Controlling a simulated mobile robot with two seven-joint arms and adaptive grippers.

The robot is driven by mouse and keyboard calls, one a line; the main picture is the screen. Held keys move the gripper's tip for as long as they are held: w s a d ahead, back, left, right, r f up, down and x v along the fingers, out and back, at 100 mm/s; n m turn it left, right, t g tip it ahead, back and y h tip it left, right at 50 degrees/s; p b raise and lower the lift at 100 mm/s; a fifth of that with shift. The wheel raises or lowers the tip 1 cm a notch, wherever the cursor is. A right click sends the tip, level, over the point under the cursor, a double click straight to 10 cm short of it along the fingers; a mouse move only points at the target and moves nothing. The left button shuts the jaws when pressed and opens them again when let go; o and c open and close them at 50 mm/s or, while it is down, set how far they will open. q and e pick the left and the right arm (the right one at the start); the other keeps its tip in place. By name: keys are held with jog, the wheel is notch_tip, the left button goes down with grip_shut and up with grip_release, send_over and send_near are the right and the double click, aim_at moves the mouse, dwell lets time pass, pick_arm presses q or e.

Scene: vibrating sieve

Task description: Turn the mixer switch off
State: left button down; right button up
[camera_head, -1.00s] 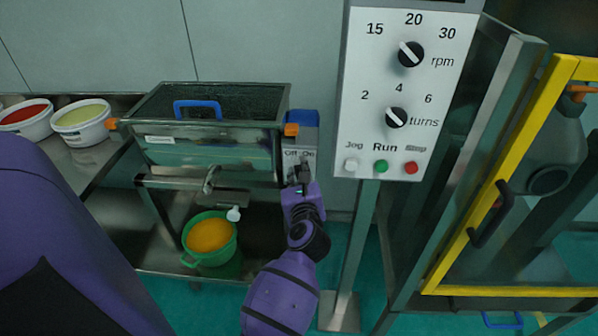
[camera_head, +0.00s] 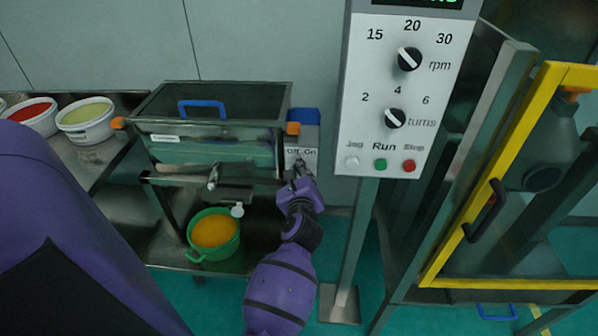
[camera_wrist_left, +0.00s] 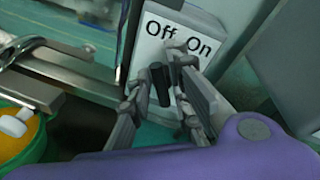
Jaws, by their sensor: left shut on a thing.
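The mixer switch is a black lever (camera_wrist_left: 158,84) on a pale plate (camera_wrist_left: 165,45) marked Off and On. In the head view the plate (camera_head: 308,153) sits at the right end of the mixer trough (camera_head: 205,150), and my gripper largely covers the lever. My left gripper (camera_wrist_left: 163,80) has its fingers on either side of the lever, shut on it; it also shows in the head view (camera_head: 300,176). The lever appears to stand below the gap between the words; its exact setting is hard to tell. My right gripper is not in view.
A control box (camera_head: 400,100) on a post stands close right of my gripper. A yellow-framed guard (camera_head: 490,180) is farther right. A green bucket (camera_head: 213,238) with orange contents is below the trough. White tubs (camera_head: 86,120) stand at the left.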

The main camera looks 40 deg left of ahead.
pick_arm(q)
jog(key=shift+s+a, duration=0.1)
jog(key=shift+a, duration=0.15)
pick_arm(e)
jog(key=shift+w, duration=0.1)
pick_arm(q)
jog(key=c, duration=1.8)
grip_release()
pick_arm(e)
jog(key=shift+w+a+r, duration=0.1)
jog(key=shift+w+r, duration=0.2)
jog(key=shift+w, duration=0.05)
pick_arm(q)
jog(key=shift+s+d, duration=0.15)
jog(key=shift+d, duration=0.05)
jog(key=v, duration=0.7)
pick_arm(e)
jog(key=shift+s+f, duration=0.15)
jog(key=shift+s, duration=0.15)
pick_arm(q)
jog(key=shift+s+a, duration=0.1)
